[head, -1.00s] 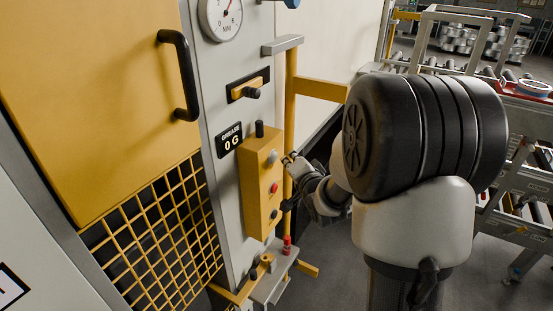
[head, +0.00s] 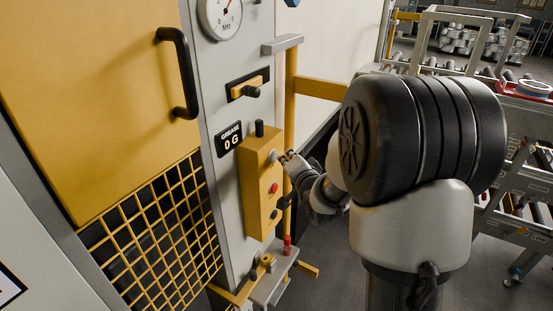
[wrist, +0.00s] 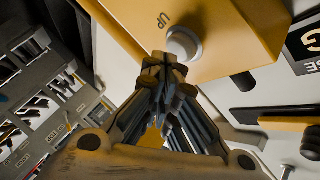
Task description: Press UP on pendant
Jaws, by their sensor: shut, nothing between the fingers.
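The yellow pendant box (head: 260,190) hangs on the grey panel of the machine. Its white UP button (head: 272,157) is at the top, with a red button (head: 274,188) below and a dark button (head: 274,214) lowest. My gripper (head: 285,158) is just right of the UP button, fingers pointing at it. In the wrist view the printed UP label (wrist: 163,20) is beside the white UP button (wrist: 184,44). The shut, empty fingertips (wrist: 164,63) overlap the button's lower left edge in that view. I cannot tell whether they touch it.
A yellow upright post (head: 290,105) stands close behind my gripper. A grease display (head: 230,139) and a yellow lever (head: 249,88) are left of and above the pendant. A small shelf with a red item (head: 287,245) is below. Roller racks (head: 520,180) stand at the right.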

